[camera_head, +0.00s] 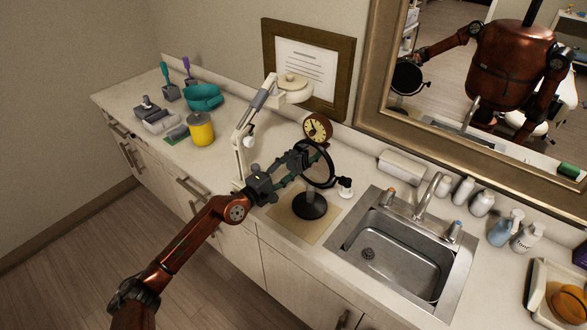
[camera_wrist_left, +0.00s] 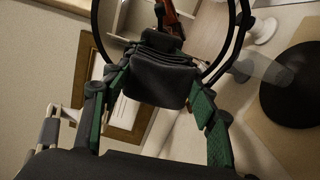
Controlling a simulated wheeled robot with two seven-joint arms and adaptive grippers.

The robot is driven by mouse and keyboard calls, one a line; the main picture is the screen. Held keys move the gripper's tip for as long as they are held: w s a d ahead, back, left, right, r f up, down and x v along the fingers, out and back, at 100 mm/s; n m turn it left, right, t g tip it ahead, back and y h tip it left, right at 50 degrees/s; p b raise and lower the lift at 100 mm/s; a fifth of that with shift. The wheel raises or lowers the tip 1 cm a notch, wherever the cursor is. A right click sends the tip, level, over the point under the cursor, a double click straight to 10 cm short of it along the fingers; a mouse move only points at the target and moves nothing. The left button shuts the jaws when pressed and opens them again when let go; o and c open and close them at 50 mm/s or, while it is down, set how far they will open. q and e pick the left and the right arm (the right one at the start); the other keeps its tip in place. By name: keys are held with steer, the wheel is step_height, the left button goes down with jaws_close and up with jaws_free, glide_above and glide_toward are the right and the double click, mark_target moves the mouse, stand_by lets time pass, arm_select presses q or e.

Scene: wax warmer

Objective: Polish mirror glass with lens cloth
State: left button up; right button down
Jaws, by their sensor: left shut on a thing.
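A round tabletop mirror with a black frame (camera_head: 330,176) stands upright on a dark round base (camera_head: 310,206), set on a tan mat (camera_head: 284,222). My left gripper (camera_head: 308,156) reaches in from the left, right at the mirror's glass. In the left wrist view it is shut on a folded dark grey cloth (camera_wrist_left: 163,82), held between its green-padded fingers. The cloth lies in front of the mirror, whose black ring (camera_wrist_left: 241,24) curves around it; I cannot tell whether they touch. My right gripper is not directly in view.
A white lamp arm (camera_head: 240,150) stands close beside my left gripper, with a small clock (camera_head: 317,128) behind. A sink (camera_head: 402,255) lies to the right. A yellow jar (camera_head: 201,131) and teal bowl (camera_head: 203,97) stand left. A large wall mirror's frame (camera_head: 372,75) rises behind.

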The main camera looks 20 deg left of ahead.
arm_select(q)
steer(key=shift+r, duration=0.1)
steer(key=v, duration=0.7)
stand_by(0.5)
stand_by(0.4)
